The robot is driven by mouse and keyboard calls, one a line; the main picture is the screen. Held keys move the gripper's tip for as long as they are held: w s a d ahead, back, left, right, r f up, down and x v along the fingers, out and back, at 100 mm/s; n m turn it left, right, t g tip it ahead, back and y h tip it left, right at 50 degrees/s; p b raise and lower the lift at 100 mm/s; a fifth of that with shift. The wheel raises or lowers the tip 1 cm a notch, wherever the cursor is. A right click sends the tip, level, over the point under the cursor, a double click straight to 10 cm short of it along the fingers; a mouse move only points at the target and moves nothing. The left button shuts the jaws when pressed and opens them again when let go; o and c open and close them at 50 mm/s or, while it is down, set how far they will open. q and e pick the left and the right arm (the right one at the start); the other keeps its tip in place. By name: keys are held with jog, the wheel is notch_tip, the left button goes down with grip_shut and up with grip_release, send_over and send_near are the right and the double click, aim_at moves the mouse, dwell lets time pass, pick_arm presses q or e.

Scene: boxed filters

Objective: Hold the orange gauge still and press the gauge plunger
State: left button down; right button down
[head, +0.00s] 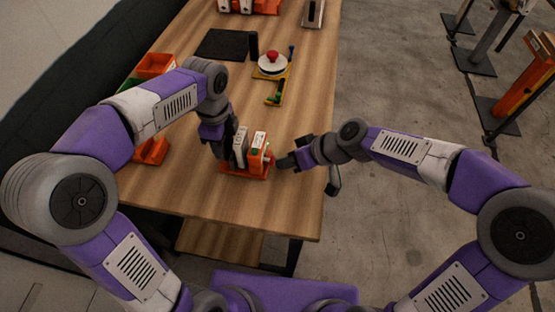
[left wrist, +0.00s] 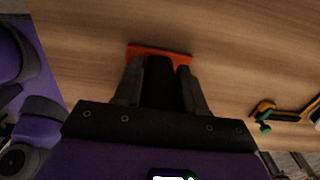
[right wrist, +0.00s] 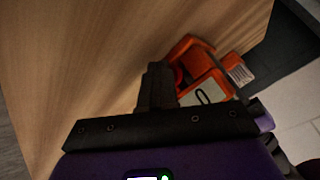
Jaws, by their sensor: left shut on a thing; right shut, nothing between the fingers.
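The orange gauge (head: 257,153) stands upright near the table's front edge, with a pale top and a grey-white block beside it. In the right wrist view its orange body (right wrist: 192,62) and a pale face show. My left gripper (head: 232,156) is shut on the gauge from its left side; in the left wrist view an orange strip (left wrist: 160,50) shows beyond the fingertips. My right gripper (head: 281,161) is shut and empty, just right of the gauge, its tip close to the gauge's right side. I cannot tell whether it touches. The plunger is not clearly visible.
A red button on a yellow base (head: 271,66) stands farther back, with a yellow-green tool (head: 274,94) in front of it. A black mat (head: 221,45) lies at the back left. The table's right edge is close to my right arm.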

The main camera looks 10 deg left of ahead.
pick_arm(q)
jog(key=shift+d, duration=0.35)
pick_arm(e)
jog(key=shift+s+a+r, duration=0.1)
jog(key=shift+a, duration=0.7)
dwell(0.4)
pick_arm(q)
jog(key=shift+f, duration=0.1)
pick_arm(e)
jog(key=shift+d, duration=0.15)
pick_arm(q)
jog(key=shift+a, duration=0.1)
pick_arm(e)
jog(key=shift+s+d, duration=0.1)
jog(key=shift+d, duration=0.95)
pick_arm(q)
jog(key=shift+a, duration=0.15)
pick_arm(e)
jog(key=shift+d, duration=0.5)
pick_arm(q)
jog(key=shift+a, duration=0.1)
pick_arm(e)
jog(key=shift+d, duration=0.1)
jog(key=shift+d, duration=0.3)
jog(key=shift+s+d, duration=0.2)
jog(key=shift+d, duration=1.95)
